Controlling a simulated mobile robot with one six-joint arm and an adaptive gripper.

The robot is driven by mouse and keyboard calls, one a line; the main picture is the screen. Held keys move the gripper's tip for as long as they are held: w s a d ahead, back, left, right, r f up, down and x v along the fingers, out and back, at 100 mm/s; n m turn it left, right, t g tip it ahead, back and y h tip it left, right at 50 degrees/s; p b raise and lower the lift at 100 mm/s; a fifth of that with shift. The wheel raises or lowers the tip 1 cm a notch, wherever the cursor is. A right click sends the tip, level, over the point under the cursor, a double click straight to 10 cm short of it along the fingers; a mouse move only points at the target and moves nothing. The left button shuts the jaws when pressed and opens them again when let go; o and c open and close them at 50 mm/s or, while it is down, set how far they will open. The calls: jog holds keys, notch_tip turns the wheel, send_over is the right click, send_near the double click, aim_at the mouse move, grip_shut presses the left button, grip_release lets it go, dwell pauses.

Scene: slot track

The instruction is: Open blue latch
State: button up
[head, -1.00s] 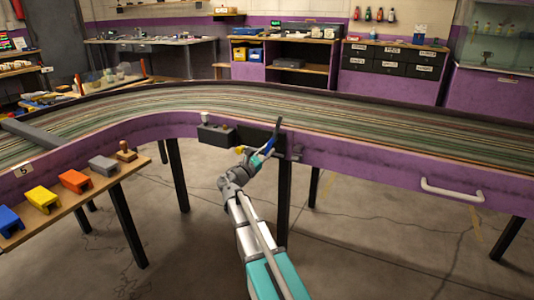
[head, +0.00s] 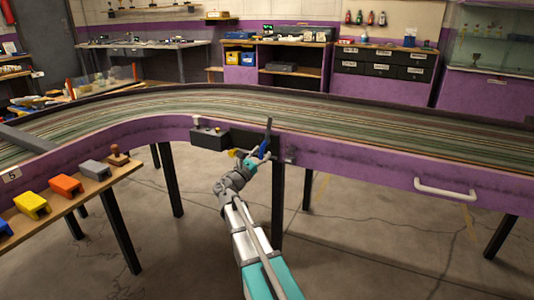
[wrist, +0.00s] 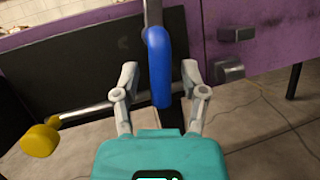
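The blue latch handle (wrist: 161,65) hangs from a dark upright bar on the front of the purple track side. It also shows in the head view (head: 264,149), near the middle, beside a dark panel. My gripper (wrist: 160,72) is open, with one pale finger on each side of the blue handle. Gaps show between the handle and both fingers. In the head view my gripper (head: 257,158) is at the handle, small and partly hidden by its own body.
A yellow knob (wrist: 40,140) on a metal rod is left of my gripper. Dark metal blocks (wrist: 229,70) stick out of the purple side at right. A white pull handle (head: 445,189) is farther right. A wooden shelf (head: 75,208) with coloured blocks is at left.

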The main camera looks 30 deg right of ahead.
dwell(0.4)
jog(key=shift+s, duration=0.2)
jog(key=shift+s+a, duration=0.15)
jog(key=s+a+f+m+g+y+p, duration=0.1)
jog(key=s+a+f+m+g+y, duration=0.2)
jog(key=s+f+m+y, duration=0.35)
jog(key=s+a+f+m+g+y+p, duration=0.1)
jog(key=s+a+f+m+g+y, duration=0.2)
jog(key=s+f+m, duration=0.5)
jog(key=s+a+f+m+g+y+p, duration=0.1)
jog(key=s+a+f+m+y+p, duration=0.15)
jog(key=s+a+y, duration=0.4)
jog(key=s+a+f+m+g+y+p, duration=0.1)
jog(key=s+a+f+m+g+y, duration=0.2)
jog(key=a, duration=0.7)
notch_tip(320, 180, up, 37)
jog(key=w+t+y+p, duration=0.1)
jog(key=p, duration=3.5)
jog(key=shift+d+m+p, duration=0.15)
jog(key=shift+m+p, duration=0.2)
jog(key=shift+m, duration=0.05)
